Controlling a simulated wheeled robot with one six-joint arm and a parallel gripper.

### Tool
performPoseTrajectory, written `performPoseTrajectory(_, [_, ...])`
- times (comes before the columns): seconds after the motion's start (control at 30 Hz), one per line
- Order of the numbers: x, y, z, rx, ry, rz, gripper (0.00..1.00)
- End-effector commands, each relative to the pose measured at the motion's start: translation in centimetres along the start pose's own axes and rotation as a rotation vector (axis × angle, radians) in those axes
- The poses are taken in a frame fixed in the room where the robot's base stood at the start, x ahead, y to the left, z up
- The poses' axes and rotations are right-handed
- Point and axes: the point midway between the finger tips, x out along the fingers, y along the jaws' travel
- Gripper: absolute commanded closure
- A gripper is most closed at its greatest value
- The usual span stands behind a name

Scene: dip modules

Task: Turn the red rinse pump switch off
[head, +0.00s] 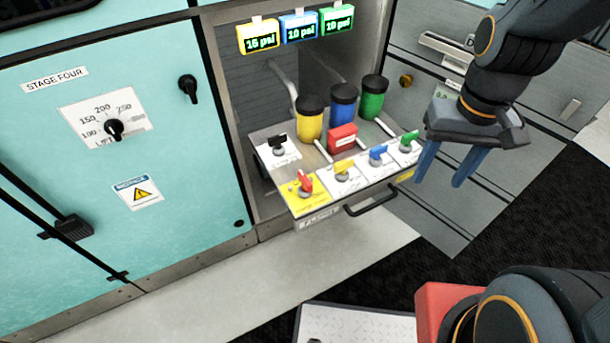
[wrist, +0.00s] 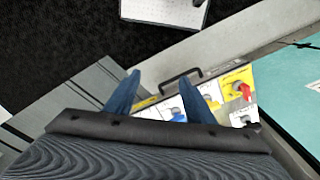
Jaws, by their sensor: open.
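The red switch (head: 305,182) stands on a yellow label at the front left corner of the pulled-out drawer panel (head: 330,209). It also shows in the wrist view as a red knob (wrist: 243,91), right of my fingers. My gripper (head: 441,172) is open and empty, in the air to the right of the drawer and apart from the switch. In the wrist view its two blue fingers (wrist: 159,97) are spread, with part of the panel behind them.
Yellow (head: 343,170), blue (head: 377,155) and green (head: 409,141) switches line the panel's front, with a black one (head: 278,143) behind. Several bottles and a red box (head: 342,138) stand behind them. A black handle (head: 371,204) sticks out in front. Teal cabinet doors (head: 120,120) are at left.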

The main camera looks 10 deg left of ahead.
Motion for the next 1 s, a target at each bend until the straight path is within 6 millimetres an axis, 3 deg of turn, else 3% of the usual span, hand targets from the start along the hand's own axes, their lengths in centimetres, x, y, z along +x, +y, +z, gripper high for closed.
performPoseTrajectory(0.03, [0.1, -0.4, -0.3, -0.013, 0.000, 0.000, 0.59])
performPoseTrajectory(0.1, [0.3, -1.5, -1.0, -0.045, -0.002, -0.001, 0.69])
performPoseTrajectory(0.17, [0.6, -3.0, -1.9, -0.091, -0.003, -0.001, 0.69])
performPoseTrajectory(0.27, [1.2, -6.8, -3.6, -0.193, -0.008, -0.002, 0.69])
performPoseTrajectory(0.4, [2.3, -13.3, -5.3, -0.352, -0.012, -0.002, 0.69])
performPoseTrajectory(0.63, [3.8, -22.6, -5.7, -0.556, -0.016, -0.002, 0.69])
performPoseTrajectory(0.8, [4.3, -25.7, -5.3, -0.622, -0.017, -0.002, 0.69])
performPoseTrajectory(1.0, [5.7, -26.1, -5.1, -0.631, -0.021, -0.001, 0.69])
